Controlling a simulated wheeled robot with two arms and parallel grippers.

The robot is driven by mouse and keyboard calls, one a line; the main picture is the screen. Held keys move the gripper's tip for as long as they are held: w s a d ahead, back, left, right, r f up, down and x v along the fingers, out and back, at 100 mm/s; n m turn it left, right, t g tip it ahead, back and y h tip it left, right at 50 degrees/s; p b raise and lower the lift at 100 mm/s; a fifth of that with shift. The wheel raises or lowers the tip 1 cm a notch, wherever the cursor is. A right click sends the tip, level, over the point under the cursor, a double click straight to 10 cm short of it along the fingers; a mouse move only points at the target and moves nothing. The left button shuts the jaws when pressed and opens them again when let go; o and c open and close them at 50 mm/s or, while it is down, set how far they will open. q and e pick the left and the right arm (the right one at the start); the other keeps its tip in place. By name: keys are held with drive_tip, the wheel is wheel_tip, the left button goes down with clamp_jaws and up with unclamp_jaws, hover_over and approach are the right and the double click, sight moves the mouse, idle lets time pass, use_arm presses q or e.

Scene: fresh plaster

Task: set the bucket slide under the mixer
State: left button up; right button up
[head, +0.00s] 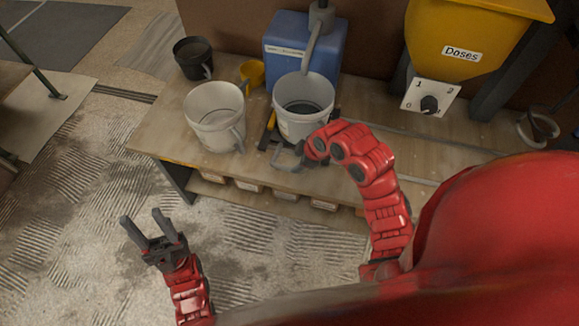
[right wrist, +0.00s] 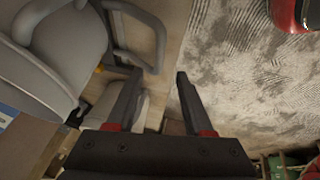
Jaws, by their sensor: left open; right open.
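A white bucket (head: 287,122) with a dark inside stands at the front of the blue container. Under it a slide shows as a yellow and black edge (head: 268,131), with a grey loop handle (head: 289,166) at the bench's front. A grey shaft (head: 313,46) comes down from the blue container's top to the bucket; I cannot tell whether this is the mixer. My right gripper is open beside the handle, its fingers mostly hidden in the head view. In the right wrist view its fingers (right wrist: 159,78) are empty, near a grey loop (right wrist: 160,48). My left gripper (head: 143,217) is open and empty over the floor.
Another white bucket (head: 213,112), a black pot (head: 192,57) and a yellow scoop (head: 252,73) stand on the bench (head: 160,130). Behind are the blue container (head: 286,37) and a yellow "Doses" hopper (head: 470,30) with a dial.

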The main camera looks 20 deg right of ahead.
sight(288, 168)
drive_tip(key=x, duration=0.8)
drive_tip(key=shift+w+p, duration=0.1)
drive_tip(key=shift+p, duration=0.2)
clamp_jaws()
drive_tip(key=shift+d, duration=0.1)
idle(0.9)
